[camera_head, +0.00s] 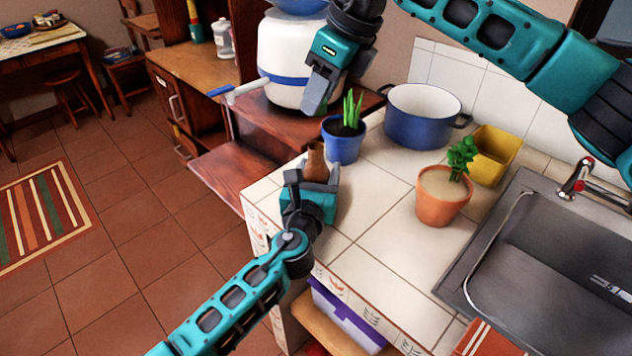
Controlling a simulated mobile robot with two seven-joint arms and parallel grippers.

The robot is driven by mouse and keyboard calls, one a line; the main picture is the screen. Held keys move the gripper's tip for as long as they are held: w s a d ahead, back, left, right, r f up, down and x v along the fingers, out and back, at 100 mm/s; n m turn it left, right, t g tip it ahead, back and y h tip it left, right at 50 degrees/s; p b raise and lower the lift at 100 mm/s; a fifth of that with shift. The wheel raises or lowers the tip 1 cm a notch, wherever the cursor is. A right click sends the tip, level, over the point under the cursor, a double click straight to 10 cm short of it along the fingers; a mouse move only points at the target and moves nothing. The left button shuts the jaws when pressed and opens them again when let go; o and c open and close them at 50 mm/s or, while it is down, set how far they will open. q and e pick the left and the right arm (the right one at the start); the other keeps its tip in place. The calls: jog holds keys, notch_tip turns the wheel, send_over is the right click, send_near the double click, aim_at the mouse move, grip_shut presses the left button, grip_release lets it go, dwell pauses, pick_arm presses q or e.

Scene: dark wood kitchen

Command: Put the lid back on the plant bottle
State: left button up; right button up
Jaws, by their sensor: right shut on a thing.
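A small brown bottle (316,163) stands at the left edge of the tiled counter. My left gripper (308,186) is at the bottle's lower part, with grey fingers close around or just in front of it. I cannot tell whether they grip it. My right gripper (317,105) points down, above and a little behind the bottle, in front of a white container. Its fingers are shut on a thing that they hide. I cannot make out the lid anywhere.
A blue pot with a spiky plant (343,140) stands close behind the bottle. A blue cooking pot (422,115), a terracotta plant pot (440,200), a yellow container (497,152) and the sink (560,250) lie to the right. The counter's front middle (365,250) is clear.

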send_over(314, 145)
jog(key=shift+s+d+f, duration=0.1)
jog(key=shift+d+f, duration=0.05)
jog(key=shift+f, duration=0.7)
jog(key=shift+s+d+f, duration=0.1)
jog(key=shift+d+f, duration=0.05)
jog(key=shift+f, duration=0.65)
jog(key=shift+s+d+f, duration=0.1)
jog(key=shift+d+f, duration=0.05)
jog(key=shift+f, duration=0.7)
jog(key=shift+f, duration=0.1)
jog(key=shift+f, duration=0.8)
jog(key=shift+f, duration=0.6)
